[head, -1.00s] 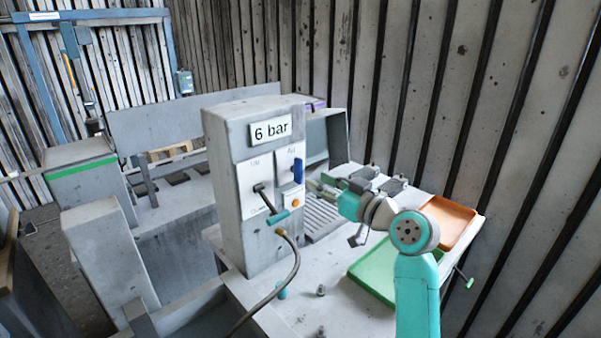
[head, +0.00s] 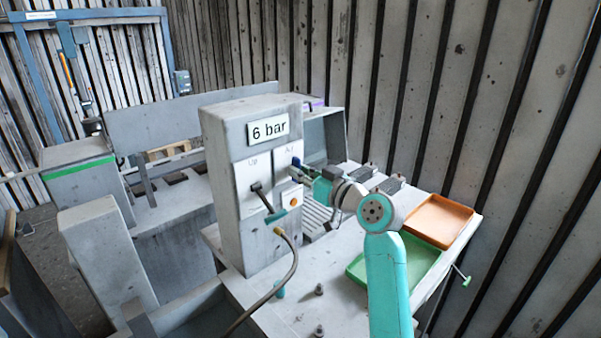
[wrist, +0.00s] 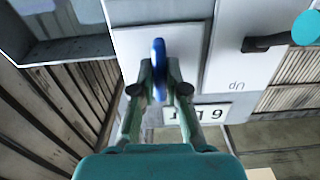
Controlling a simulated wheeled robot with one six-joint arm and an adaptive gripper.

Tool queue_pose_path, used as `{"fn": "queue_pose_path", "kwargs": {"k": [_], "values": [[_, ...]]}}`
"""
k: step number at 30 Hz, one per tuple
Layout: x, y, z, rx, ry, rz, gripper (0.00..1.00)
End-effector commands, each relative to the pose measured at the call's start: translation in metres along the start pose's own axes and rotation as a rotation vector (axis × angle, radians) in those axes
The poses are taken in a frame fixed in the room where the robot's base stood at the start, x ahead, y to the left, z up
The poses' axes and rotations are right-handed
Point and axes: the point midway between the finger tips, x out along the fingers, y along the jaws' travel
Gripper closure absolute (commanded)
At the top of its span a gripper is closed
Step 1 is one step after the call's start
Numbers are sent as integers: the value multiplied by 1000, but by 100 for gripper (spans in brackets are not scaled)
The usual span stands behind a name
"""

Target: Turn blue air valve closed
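The blue valve handle (wrist: 159,64) is an upright bar on a white panel in the wrist view, standing between the two fingertips of my gripper (wrist: 160,88). The fingers are close on either side of it; whether both touch it cannot be made out. In the head view my gripper (head: 302,172) is up against the right-hand panel of the grey housing (head: 228,190). There it hides most of the blue handle (head: 297,161), of which only a small part shows.
A black lever with a teal grip (head: 276,216) and an orange button (head: 295,202) sit close by on the housing. A hose (head: 292,262) hangs below. A green tray (head: 425,262) and an orange tray (head: 440,215) lie on the bench to the right.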

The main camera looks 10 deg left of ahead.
Motion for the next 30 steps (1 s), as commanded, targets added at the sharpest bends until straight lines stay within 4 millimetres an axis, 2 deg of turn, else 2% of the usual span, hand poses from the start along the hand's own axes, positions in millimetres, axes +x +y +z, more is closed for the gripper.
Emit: {"fn": "queue_pose_path", "kwargs": {"k": [14, 20, 30], "values": [[0, 0, 0, 63, 0, 0, 100], [0, 0, 0, 192, 0, 0, 100], [0, 1, 0, 508, 0, 0, 100]]}}
